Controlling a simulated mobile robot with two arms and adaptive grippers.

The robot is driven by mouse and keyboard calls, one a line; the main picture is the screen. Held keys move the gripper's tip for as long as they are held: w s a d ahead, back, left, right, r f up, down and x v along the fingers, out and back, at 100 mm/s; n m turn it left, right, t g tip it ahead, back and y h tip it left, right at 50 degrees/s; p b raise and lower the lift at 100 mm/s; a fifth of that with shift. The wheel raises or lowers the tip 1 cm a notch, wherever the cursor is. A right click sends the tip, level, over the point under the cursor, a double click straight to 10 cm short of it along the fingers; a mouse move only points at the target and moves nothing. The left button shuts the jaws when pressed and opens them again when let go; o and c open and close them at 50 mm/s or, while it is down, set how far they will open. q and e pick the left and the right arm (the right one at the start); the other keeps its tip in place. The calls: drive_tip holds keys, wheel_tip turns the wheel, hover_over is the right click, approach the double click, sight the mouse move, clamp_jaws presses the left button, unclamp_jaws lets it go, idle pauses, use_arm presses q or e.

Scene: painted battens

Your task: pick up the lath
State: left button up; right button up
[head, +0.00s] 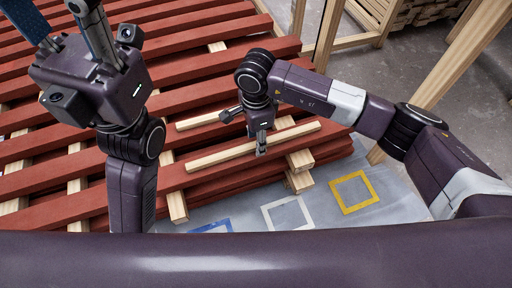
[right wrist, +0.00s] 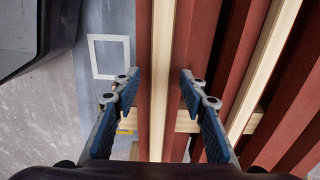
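A pale unpainted lath (head: 220,156) lies across the red battens in the middle of the head view. It also runs up the middle of the right wrist view (right wrist: 160,70). My right gripper (head: 262,146) points down over this lath. In the right wrist view its blue-padded fingers (right wrist: 158,88) stand apart, one on each side of the lath, with gaps on both sides. A second pale lath (head: 200,120) lies behind, roughly parallel; part of it is hidden by my right gripper. My left gripper (head: 68,28) is raised at the upper left, fingers apart and empty.
Red battens (head: 180,45) lie in spaced rows over pale cross pieces. A grey floor sheet (head: 325,205) in front carries blue (head: 212,227), white (head: 287,214) and yellow (head: 354,192) square outlines. Wooden posts (head: 326,35) and stacked timber (head: 425,12) stand at the back right.

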drive_tip(key=shift+f, duration=0.55)
drive_tip(key=shift+r, duration=0.1)
clamp_jaws()
